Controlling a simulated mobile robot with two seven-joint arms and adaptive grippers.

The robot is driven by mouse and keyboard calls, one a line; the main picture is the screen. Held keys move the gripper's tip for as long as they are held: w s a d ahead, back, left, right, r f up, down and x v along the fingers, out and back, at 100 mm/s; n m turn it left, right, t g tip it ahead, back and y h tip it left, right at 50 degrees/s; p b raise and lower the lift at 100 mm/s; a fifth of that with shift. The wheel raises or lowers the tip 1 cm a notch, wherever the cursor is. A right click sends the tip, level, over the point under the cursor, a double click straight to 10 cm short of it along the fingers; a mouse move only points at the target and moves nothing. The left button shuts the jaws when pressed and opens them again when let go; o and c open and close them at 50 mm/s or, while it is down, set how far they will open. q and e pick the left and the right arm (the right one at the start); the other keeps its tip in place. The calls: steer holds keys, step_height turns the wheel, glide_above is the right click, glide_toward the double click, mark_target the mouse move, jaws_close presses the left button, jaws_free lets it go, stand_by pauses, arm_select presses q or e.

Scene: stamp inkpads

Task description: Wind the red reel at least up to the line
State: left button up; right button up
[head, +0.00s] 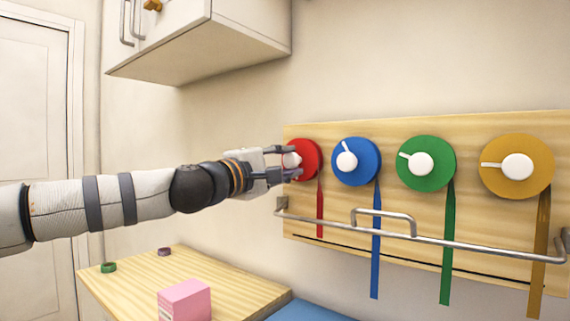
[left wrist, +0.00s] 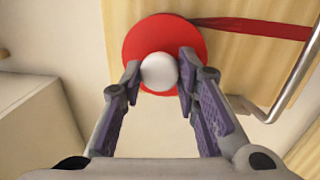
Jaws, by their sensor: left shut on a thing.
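The red reel (head: 311,159) is at the left end of a wooden board (head: 480,215) on the wall. Its red ribbon (head: 320,210) hangs down, and its lower end is close to the thin black line (head: 410,262), seemingly at or just above it. My left gripper (head: 293,162) is shut on the white knob (left wrist: 159,71) at the middle of the red reel, one finger on each side. In the left wrist view the red disc (left wrist: 140,40) shows behind the knob. My right gripper is not in view.
Blue (head: 357,162), green (head: 426,163) and yellow (head: 516,166) reels hang to the right, their ribbons reaching below the line. A metal rail (head: 470,246) crosses in front of the board. A table (head: 235,290) below holds a pink box (head: 185,301). A cabinet (head: 215,40) hangs above.

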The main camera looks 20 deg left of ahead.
arm_select(q)
steer(key=shift+n, duration=0.3)
stand_by(0.4)
steer(key=o, duration=1.2)
steer(key=shift+c, duration=0.2)
steer(key=v, duration=1.2)
steer(key=shift+d, duration=0.15)
